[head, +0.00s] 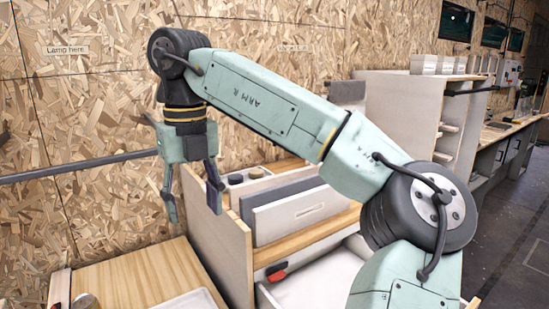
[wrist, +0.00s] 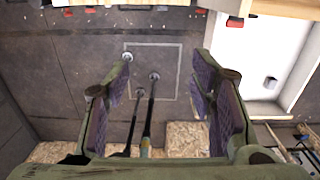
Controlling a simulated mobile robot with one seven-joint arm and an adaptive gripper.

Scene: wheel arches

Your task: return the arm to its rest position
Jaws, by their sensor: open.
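My gripper (head: 192,200) hangs down from my mint-green arm in the left half of the head view. Its two fingers are spread apart with nothing between them. In the head view it is in front of the chipboard wall, left of the upright panels and above the wooden surface. In the wrist view my gripper (wrist: 160,95) also shows with its fingers wide apart. My arm is bent, rising from the lower right and reaching across to the left.
A cabinet holds grey upright panels (head: 290,205) and an open white drawer (head: 315,278) below. A wooden worktop (head: 140,280) lies at lower left. A dark rail (head: 80,167) runs along the wall. Thin poles (wrist: 150,105) stand below in the wrist view. Shelving (head: 405,115) stands at right.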

